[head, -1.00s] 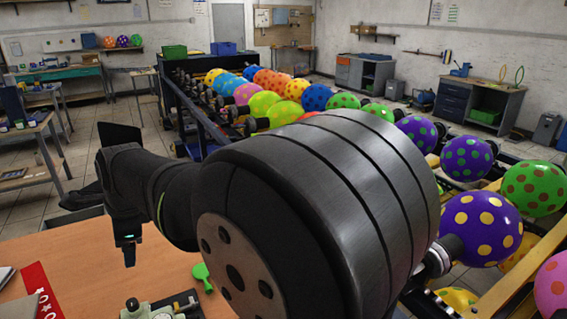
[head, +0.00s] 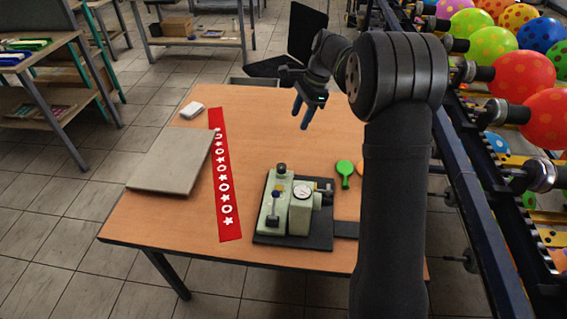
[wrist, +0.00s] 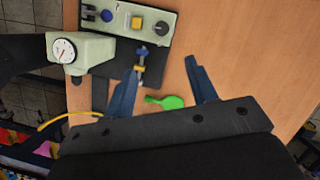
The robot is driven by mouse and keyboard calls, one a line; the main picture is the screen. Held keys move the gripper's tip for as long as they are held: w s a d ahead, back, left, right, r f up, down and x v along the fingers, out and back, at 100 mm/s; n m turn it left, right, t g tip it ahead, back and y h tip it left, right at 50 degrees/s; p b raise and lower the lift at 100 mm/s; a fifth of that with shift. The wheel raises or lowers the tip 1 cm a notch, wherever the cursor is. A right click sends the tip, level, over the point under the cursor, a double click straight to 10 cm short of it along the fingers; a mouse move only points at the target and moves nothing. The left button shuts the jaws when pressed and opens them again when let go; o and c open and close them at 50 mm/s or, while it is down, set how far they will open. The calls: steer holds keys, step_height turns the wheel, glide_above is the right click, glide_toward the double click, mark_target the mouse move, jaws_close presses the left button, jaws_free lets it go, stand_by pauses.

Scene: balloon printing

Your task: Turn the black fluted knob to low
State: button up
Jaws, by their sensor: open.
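The black fluted knob (head: 281,168) stands at the far end of the pale green control panel (head: 269,214). In the wrist view, the knob (wrist: 162,29) is at the panel's right end, beside a yellow button (wrist: 137,22). Its setting is too small to read. My gripper (head: 302,118) is open and empty above the table, beyond the knob in the head view. In the wrist view, my gripper's blue fingers (wrist: 164,60) are apart, with the knob ahead of them and not between them.
A white gauge (wrist: 64,50) stands on the device beside the panel. A green balloon (head: 345,169) lies right of the device on the wooden table (head: 255,103). A red printed strip (head: 222,180) and a grey slab (head: 172,160) lie to the left. Balloon racks stand at right.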

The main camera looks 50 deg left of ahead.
mark_target(282, 166)
steer(key=shift+n+g+h, duration=0.3)
steer(key=shift+n+g, duration=0.2)
steer(key=shift+n, duration=0.2)
steer(key=w+x, duration=0.1)
steer(key=x, duration=1.2)
steer(key=w+a+f+x, duration=0.1)
steer(key=x, duration=0.6)
steer(key=shift+w+a, duration=0.1)
steer(key=shift+w, duration=0.25)
steer(key=c, duration=1)
